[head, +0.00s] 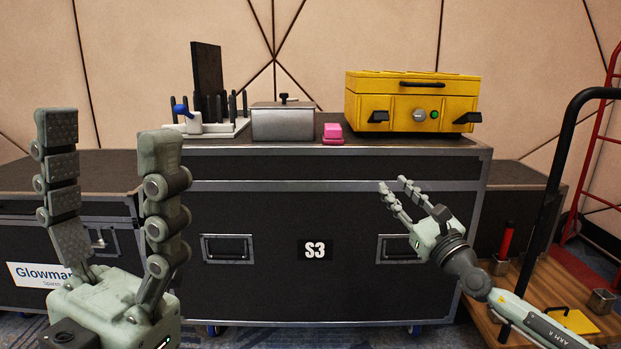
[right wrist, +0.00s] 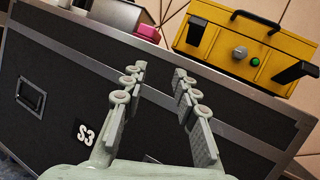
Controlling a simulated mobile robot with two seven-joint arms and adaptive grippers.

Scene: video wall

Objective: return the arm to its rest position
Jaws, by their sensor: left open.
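My left gripper (head: 108,135) is large in the left foreground of the head view. Its fingers point up, stand wide apart and hold nothing. My right gripper (head: 392,184) is in front of the right half of the black case, with its fingers pointing up and to the left. In the right wrist view its fingers (right wrist: 158,72) stand apart with nothing between them. The black case marked S3 (head: 275,220) is behind both grippers, and its front also shows in the right wrist view (right wrist: 60,85).
On the case stand a white rack with a dark panel (head: 207,75), a grey lidded box (head: 284,122), a pink block (head: 332,132) and a yellow case (head: 412,95). A wooden cart (head: 540,290) with a black handle stands at the right. Another black case (head: 60,215) is at the left.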

